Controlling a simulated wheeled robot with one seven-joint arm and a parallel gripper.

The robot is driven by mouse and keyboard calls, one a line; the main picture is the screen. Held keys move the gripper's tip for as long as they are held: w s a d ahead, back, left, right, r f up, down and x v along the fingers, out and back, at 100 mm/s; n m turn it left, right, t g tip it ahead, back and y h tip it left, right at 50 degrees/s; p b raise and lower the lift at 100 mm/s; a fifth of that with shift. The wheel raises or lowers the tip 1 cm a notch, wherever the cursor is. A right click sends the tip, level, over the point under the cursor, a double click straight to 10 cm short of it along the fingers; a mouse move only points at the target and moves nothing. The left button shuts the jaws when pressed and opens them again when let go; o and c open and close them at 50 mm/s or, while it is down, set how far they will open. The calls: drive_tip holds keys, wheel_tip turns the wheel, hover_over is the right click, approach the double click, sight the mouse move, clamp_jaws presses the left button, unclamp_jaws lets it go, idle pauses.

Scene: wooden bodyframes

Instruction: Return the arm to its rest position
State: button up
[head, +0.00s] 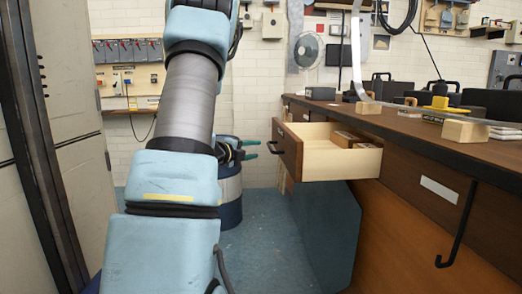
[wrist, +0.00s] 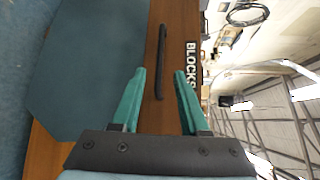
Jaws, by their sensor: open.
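My gripper (head: 250,149) shows in the head view just left of the open drawer (head: 290,150), partly hidden behind my forearm. Its two teal fingers are apart, with nothing between them. In the wrist view my gripper (wrist: 159,76) points toward the wooden drawer front, which bears a black bar handle (wrist: 161,62) and a "BLOCKS" label (wrist: 192,68). The fingers are not closed around the handle. My blue and grey arm reaches forward through the middle-left of the head view.
The drawer juts out from the wooden workbench (head: 440,150) on the right and holds wooden blocks (head: 345,139). A grey cabinet (head: 75,160) stands close on the left. A blue drum (head: 230,195) stands behind my arm. Blue floor (head: 265,240) lies clear between arm and bench.

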drive_tip(key=shift+s+a, duration=0.25)
drive_tip(key=shift+s, duration=0.15)
drive_tip(key=s+a+f+n+g+y, duration=0.1)
drive_tip(key=s+a+f+n+y, duration=0.2)
drive_tip(key=n, duration=0.4)
drive_tip(key=s+a+f+n+g+y, duration=0.1)
drive_tip(key=s+f+n+y, duration=0.1)
drive_tip(key=s+n+y, duration=0.4)
drive_tip(key=s+d+f+n+g, duration=0.1)
drive_tip(key=s+f+n+g, duration=0.2)
drive_tip(key=s, duration=0.4)
drive_tip(key=s+d+f+n+g, duration=0.1)
drive_tip(key=s+n+g, duration=0.2)
drive_tip(key=s+n, duration=0.3)
drive_tip(key=s+d+f+n+g, duration=0.1)
drive_tip(key=s+f+n+g, duration=0.15)
drive_tip(key=s, duration=0.55)
wheel_tip(320, 180, up, 26)
drive_tip(key=s+n+p, duration=0.1)
drive_tip(key=p, duration=2.4)
drive_tip(key=shift+g+y, duration=0.3)
drive_tip(key=shift+g, duration=0.15)
drive_tip(key=shift+o, duration=0.3)
drive_tip(key=shift+a+f, duration=0.1)
drive_tip(key=shift+f, duration=0.05)
